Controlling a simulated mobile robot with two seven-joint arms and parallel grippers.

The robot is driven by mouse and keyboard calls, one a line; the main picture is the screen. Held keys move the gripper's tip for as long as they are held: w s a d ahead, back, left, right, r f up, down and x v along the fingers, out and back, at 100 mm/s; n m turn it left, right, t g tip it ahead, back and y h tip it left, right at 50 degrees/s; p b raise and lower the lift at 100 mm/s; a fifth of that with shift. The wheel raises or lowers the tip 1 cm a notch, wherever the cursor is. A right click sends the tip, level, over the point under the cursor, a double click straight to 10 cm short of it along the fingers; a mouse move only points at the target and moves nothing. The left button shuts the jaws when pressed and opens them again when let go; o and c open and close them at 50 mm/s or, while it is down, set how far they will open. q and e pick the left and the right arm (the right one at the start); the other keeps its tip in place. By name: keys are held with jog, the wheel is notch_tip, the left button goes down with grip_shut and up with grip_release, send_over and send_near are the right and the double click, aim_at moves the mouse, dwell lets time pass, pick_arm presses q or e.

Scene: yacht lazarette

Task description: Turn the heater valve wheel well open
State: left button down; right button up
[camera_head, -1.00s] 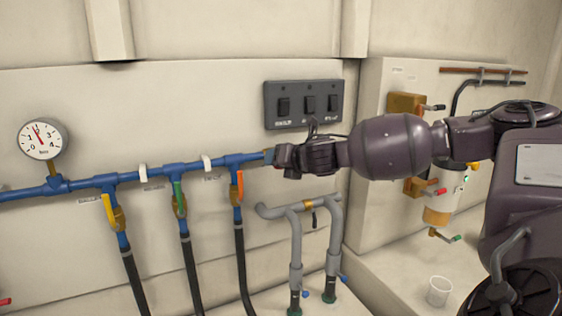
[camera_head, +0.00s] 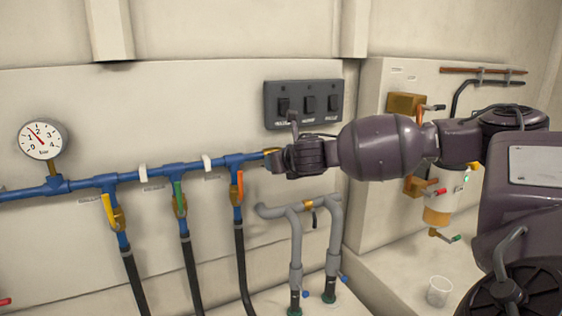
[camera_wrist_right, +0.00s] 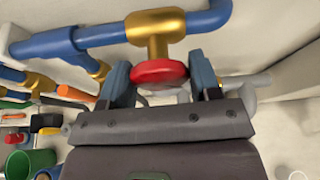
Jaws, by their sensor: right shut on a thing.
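The red valve wheel (camera_wrist_right: 158,73) sits below a brass valve body (camera_wrist_right: 156,25) on the blue pipe in the right wrist view. My right gripper (camera_wrist_right: 160,82) has one finger on each side of the wheel and is shut on it. In the head view my right gripper (camera_head: 275,158) is at the right end of the blue pipe (camera_head: 150,172), and it hides the wheel there. No label shows on the wheel. My left gripper is not in view.
A pressure gauge (camera_head: 41,139) stands on the pipe at left. Yellow, green and orange lever handles (camera_head: 240,190) hang along it. A dark switch panel (camera_head: 304,104) is just above my gripper, and grey pipes (camera_head: 296,240) are below. A clear cup (camera_head: 439,291) stands at lower right.

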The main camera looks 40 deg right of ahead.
jog(key=shift+f, duration=0.15)
jog(key=o, duration=0.9)
jog(key=b+v, duration=0.1)
jog(key=v, duration=1)
jog(key=shift+w, duration=0.1)
